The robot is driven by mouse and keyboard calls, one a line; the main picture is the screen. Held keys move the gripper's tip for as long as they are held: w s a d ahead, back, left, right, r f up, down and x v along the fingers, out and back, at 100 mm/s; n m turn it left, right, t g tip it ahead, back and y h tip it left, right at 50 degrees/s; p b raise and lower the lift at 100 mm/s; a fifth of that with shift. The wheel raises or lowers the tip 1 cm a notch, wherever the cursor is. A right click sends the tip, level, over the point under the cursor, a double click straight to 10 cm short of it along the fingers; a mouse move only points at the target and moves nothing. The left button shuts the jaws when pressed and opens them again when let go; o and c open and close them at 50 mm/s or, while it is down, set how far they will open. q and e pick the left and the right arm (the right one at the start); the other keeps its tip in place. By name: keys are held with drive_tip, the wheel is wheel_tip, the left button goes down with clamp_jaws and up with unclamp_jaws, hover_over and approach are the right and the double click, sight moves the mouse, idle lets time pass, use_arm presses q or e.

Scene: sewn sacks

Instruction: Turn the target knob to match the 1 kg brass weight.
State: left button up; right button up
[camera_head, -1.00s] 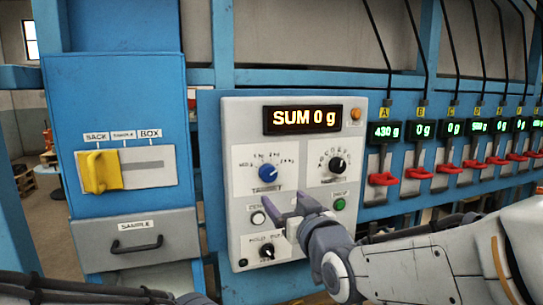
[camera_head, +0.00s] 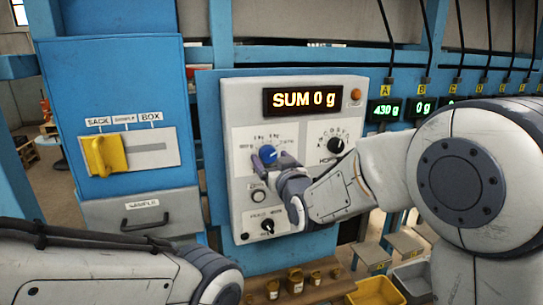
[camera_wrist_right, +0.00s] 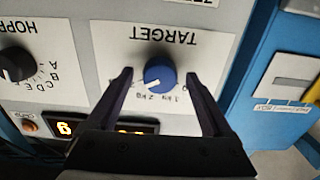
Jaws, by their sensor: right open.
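The blue target knob (camera_head: 269,153) is on the grey control panel (camera_head: 240,110); it also shows in the right wrist view (camera_wrist_right: 160,74), upside down. Its white mark points toward the kg labels; I cannot tell which one exactly. My right gripper (camera_head: 270,160) is open at the knob, and in the right wrist view (camera_wrist_right: 159,76) its fingers stand on either side of it with gaps. Several small brass weights (camera_head: 295,281) stand below the panel; I cannot read which is 1 kg. My left arm shows at lower left, but its gripper is out of view.
The display (camera_head: 302,99) reads SUM 0 g. The black hopper knob (camera_head: 336,146) is to the right of the target knob, with a white button (camera_head: 258,196) and another black knob (camera_head: 267,227) below. A yellow slider (camera_head: 104,156) is on the blue cabinet at left.

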clamp_jaws()
drive_tip(key=shift+f+n+b, duration=0.2)
drive_tip(key=shift+n+b, duration=0.5)
drive_tip(key=shift+b, duration=0.35)
drive_tip(key=n+b, duration=0.9)
drive_tip(key=n, duration=0.1)
drive_tip(key=shift+d+b, duration=0.1)
drive_tip(key=shift+b, duration=0.25)
drive_tip(key=shift+r+n+b, duration=0.2)
drive_tip(key=shift+n+b, duration=0.7)
drive_tip(key=shift+n, duration=1.2)
unclamp_jaws()
